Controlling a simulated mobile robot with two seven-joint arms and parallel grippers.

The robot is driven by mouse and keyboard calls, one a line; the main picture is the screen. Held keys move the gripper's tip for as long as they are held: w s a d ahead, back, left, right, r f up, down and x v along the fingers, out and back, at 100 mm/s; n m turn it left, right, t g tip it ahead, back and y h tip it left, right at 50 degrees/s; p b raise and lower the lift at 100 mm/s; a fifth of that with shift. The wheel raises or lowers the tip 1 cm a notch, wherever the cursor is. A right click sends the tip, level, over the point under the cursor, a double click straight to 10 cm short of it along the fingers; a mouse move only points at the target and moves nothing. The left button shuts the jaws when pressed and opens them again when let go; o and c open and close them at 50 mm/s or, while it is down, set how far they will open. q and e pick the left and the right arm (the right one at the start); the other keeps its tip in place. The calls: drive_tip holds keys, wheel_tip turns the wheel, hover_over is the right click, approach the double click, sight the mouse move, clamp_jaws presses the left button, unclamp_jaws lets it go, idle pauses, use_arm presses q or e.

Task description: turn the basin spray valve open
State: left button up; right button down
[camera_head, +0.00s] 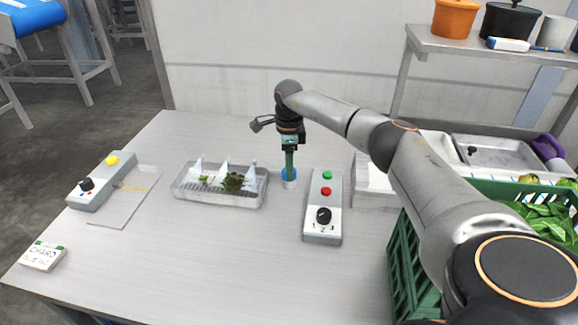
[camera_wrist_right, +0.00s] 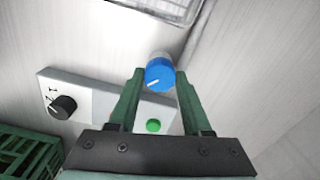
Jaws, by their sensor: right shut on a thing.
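The spray valve is a blue knob (camera_head: 289,175) on a short white base, standing on the table between the basin and a grey control box. It also shows in the right wrist view as a blue knob (camera_wrist_right: 160,75) with a white pointer line. My right gripper (camera_head: 289,170) comes down on it from above. In the right wrist view the green fingers (camera_wrist_right: 158,82) are closed on the sides of the knob. The basin (camera_head: 222,200) is a clear shallow tray with white spray cones and some greens in it. My left gripper is not in view.
The grey control box (camera_head: 322,230) with green and red buttons and a black dial stands just right of the valve. A second box (camera_head: 101,180) is at the left. A green crate (camera_head: 405,262) of leaves is at the right. The front middle of the table is clear.

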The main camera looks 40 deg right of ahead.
drive_tip(key=shift+c, duration=1.7)
unclamp_jaws()
wheel_tip(320, 180, up, 13)
drive_tip(key=shift+f, duration=0.2)
drive_tip(key=shift+a+f, duration=0.1)
